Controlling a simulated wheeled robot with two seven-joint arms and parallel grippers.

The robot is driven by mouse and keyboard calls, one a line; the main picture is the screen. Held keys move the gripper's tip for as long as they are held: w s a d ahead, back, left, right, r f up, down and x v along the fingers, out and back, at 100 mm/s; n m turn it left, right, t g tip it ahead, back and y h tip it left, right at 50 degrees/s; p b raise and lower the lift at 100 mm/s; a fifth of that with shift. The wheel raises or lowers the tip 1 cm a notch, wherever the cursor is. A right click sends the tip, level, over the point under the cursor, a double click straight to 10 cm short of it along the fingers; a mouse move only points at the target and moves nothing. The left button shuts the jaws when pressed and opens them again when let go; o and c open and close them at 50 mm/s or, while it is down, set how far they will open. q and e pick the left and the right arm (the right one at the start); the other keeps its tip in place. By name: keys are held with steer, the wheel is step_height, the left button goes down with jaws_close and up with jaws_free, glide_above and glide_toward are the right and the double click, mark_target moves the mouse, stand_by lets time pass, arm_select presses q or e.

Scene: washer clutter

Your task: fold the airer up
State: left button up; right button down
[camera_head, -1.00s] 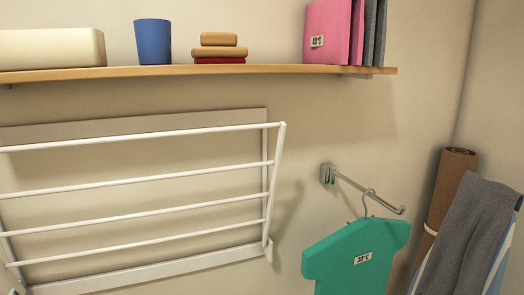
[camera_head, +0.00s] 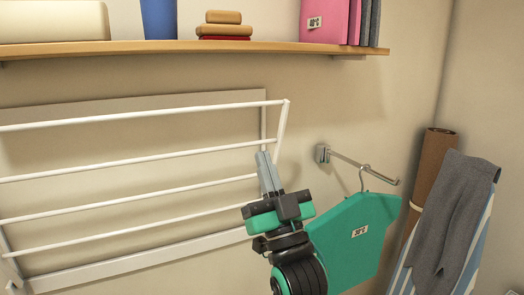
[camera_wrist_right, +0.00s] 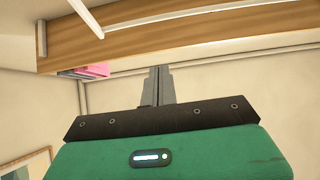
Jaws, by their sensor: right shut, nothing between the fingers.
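The airer (camera_head: 130,161) is a white wall rack with several rods on a grey wall frame, at the left in the head view. Its top rod stands out from the wall, so the rack is tilted out at the top. My right gripper (camera_head: 265,158) is shut and empty, fingers pointing up, in front of the right end of the lower rods. I cannot tell whether it touches them. In the right wrist view the shut fingers (camera_wrist_right: 157,85) point up below the wooden shelf, and a white bar (camera_wrist_right: 87,18) crosses at the top left. My left gripper is not in view.
A wooden shelf (camera_head: 180,48) above holds a blue cup (camera_head: 158,18), folded cloths (camera_head: 224,23) and pink folders (camera_head: 326,22). Right of the airer, a green shirt (camera_head: 350,238) hangs from a wall arm (camera_head: 362,166). A brown roll (camera_head: 432,170) and grey cloth (camera_head: 450,215) stand at the far right.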

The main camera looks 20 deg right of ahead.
steer(key=w+r+p, duration=0.5)
steer(key=w+r, duration=0.1)
steer(key=w, duration=0.3)
steer(key=shift+w+r+p, duration=0.25)
steer(key=shift+r+p, duration=0.05)
